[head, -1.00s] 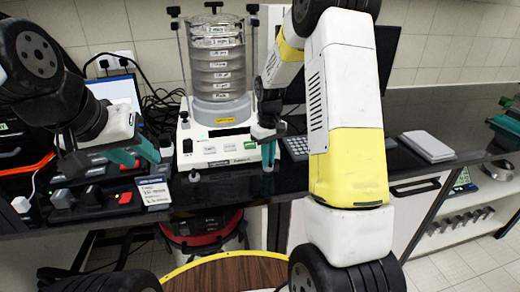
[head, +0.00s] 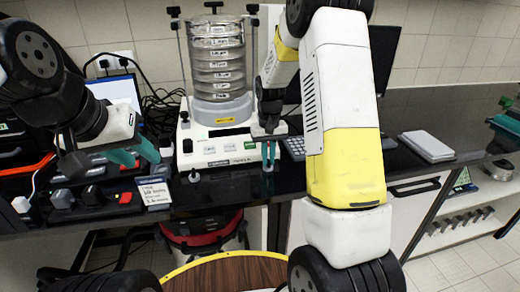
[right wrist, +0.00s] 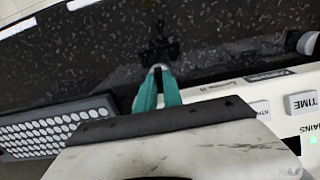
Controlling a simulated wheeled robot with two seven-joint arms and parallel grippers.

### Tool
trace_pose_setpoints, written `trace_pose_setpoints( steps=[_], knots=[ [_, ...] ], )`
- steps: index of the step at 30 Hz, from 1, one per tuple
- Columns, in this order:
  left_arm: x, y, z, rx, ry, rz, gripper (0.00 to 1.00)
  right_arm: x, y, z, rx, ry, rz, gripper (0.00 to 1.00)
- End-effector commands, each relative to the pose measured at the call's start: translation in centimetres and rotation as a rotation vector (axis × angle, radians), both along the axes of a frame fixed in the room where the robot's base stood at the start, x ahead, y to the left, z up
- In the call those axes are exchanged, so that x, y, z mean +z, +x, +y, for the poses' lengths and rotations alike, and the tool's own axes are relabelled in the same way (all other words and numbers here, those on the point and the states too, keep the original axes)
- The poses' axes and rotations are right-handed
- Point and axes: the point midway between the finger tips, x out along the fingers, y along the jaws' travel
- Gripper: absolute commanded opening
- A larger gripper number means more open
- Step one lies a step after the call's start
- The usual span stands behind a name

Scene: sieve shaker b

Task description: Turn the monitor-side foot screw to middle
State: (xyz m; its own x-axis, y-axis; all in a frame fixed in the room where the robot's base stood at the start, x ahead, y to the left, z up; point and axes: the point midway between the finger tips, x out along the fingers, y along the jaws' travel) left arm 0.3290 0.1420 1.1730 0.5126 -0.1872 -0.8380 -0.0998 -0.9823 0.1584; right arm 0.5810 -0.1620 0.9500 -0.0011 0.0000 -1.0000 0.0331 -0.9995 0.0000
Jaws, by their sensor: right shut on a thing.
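The sieve shaker (head: 222,150) stands on the dark bench with its stack of clear sieves upright. My right gripper (head: 268,167) points down at its front right corner, on the monitor side. Its teal fingers are shut on the monitor-side foot screw, whose pale part (right wrist: 158,67) shows between the fingertips in the right wrist view; the fingers hide most of it. The screw's angle cannot be read. The other front foot (head: 194,176) shows at the left corner. My left gripper (head: 143,160) is open and empty, above the bench to the left of the shaker.
A keyboard (right wrist: 60,125) lies beside the right gripper, and the dark monitor (head: 384,55) stands behind my right arm. A white pad (head: 427,146) lies at right.

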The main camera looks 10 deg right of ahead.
Motion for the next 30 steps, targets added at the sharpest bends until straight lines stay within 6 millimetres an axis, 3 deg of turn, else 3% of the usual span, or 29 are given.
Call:
trace_pose_setpoints(
  steps=[5, 6, 7, 17, 30],
  knots=[
    [0.0, 0.0, 0.0, 0.0, 0.0, 0.0, 0.36, 0.2, 0.1, 0.0, 0.0, 0.0, -0.005, 0.0],
    [0.0, 0.0, 0.0, 0.0, 0.0, 0.0, 0.36, 0.2, 0.1, 0.0, 0.001, 0.0, -0.005, 0.15],
    [0.0, 0.0, 0.0, 0.0, 0.0, 0.0, 0.36, 0.2, 0.1, 0.0, 0.001, 0.0, -0.005, 0.2],
    [0.0, 0.0, 0.0, 0.0, 0.0, 0.0, 0.36, 0.2, 0.1, 0.0, 0.001, 0.0, -0.003, 0.2],
    [0.0, 0.0, 0.0, 0.0, 0.0, 0.0, 0.36, 6.6, 0.1, 0.0, 0.001, 0.0, -0.005, 0.2]
  ],
)
